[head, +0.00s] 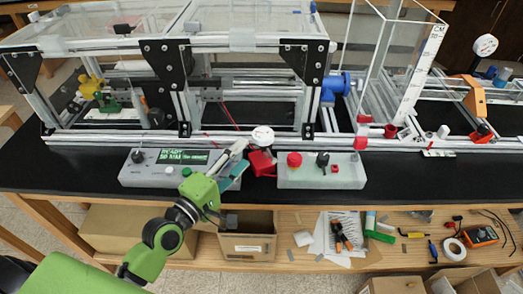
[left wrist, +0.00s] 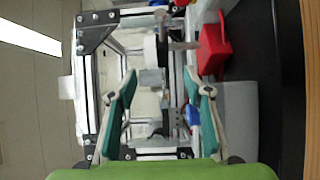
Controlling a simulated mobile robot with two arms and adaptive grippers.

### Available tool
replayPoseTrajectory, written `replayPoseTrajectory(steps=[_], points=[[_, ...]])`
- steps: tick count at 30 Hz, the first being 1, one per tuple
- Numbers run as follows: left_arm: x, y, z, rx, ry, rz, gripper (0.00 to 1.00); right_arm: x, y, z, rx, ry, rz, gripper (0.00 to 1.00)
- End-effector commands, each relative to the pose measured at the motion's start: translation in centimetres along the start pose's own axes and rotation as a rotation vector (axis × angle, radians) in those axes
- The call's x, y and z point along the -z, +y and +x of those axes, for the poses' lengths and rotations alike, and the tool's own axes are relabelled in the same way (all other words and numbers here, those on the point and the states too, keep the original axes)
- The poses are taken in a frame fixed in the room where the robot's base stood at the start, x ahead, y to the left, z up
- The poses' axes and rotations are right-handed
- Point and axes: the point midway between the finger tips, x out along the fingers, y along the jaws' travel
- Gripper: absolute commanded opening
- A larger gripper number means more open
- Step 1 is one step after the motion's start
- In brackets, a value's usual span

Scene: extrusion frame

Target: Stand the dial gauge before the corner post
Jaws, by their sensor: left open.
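The dial gauge, a white round face (head: 263,136) above a red block base (head: 262,163), stands on the black bench edge between two grey control boxes. In the left wrist view the red base (left wrist: 214,45) is at the upper right, beyond the fingertips. My left gripper (head: 239,161) is open just left of the base; its teal-padded fingers (left wrist: 162,80) are spread with nothing between them. An upright aluminium post (head: 308,108) of the extrusion frame stands behind and right of the gauge; I cannot tell whether it is the corner post meant. My right gripper is not in view.
A grey box with a green display (head: 160,180) lies left of the gauge, and a box with a red button (head: 325,182) close on its right. The frame's bottom rail (head: 400,146) runs behind. Black bench top (head: 430,174) is free at the right.

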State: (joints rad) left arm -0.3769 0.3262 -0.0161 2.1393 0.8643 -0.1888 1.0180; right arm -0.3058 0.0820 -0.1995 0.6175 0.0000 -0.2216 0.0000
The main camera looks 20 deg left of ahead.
Motion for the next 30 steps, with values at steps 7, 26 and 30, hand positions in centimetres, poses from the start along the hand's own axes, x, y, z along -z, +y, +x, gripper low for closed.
replayPoseTrajectory(steps=[7,26,30], points=[[0.0,0.1,2.5,0.0,0.001,0.002,0.46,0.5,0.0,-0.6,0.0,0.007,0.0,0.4],[0.2,0.3,7.8,0.002,0.0,0.004,0.46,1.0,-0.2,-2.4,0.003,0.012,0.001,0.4],[0.2,0.3,7.8,0.001,0.0,0.003,0.38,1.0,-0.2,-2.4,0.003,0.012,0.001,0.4]])
